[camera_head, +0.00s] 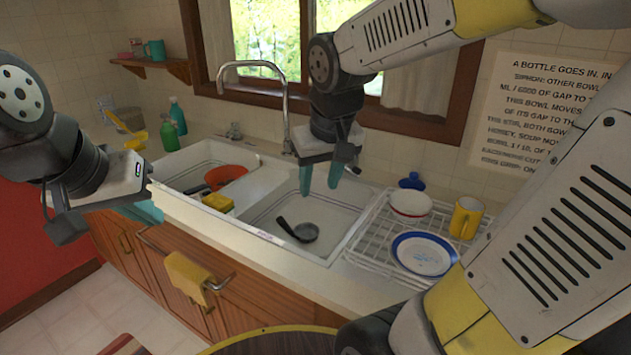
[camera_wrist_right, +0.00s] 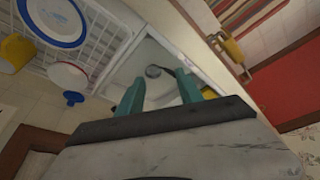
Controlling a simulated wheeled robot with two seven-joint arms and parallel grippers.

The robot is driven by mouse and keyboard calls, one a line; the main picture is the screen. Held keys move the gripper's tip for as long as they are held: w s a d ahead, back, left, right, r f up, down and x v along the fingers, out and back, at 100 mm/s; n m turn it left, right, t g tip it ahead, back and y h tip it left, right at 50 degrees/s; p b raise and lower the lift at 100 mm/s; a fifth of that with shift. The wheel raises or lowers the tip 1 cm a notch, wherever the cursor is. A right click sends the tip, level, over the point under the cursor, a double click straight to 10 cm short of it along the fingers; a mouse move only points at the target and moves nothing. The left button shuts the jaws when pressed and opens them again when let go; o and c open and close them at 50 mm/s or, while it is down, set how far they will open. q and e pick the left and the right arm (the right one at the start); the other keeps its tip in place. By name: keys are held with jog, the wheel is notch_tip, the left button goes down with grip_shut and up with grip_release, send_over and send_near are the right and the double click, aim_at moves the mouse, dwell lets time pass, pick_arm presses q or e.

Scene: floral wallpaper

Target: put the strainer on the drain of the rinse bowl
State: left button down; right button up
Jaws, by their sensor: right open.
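A dark round cup-like piece with a handle (camera_head: 306,232) lies in the right sink bowl (camera_head: 345,215); it also shows in the right wrist view (camera_wrist_right: 153,71). I cannot tell if it is the strainer or a ladle. No drain hole shows clearly in either bowl. My right gripper (camera_head: 320,186) is open and empty, pointing down above the back of the right bowl, apart from the dark piece. Its fingers (camera_wrist_right: 160,95) show spread in the wrist view. My left gripper (camera_head: 145,211) is at the left, in front of the left bowl; its finger gap is unclear.
An orange pan (camera_head: 226,173) lies in the left bowl (camera_head: 187,172). A yellow sponge (camera_head: 218,202) sits near the divider. The tall faucet (camera_head: 285,100) stands behind. A dish rack (camera_head: 365,248) at right holds a plate (camera_head: 424,254), a bowl (camera_head: 410,203) and a yellow mug (camera_head: 466,217).

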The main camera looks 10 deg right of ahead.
jog(key=s+r+m+t+y, duration=0.1)
jog(key=s+r+t, duration=0.1)
jog(key=s, duration=0.5)
jog(key=shift+s+r+y, duration=0.2)
jog(key=shift+r+y, duration=0.15)
jog(key=shift+y, duration=0.05)
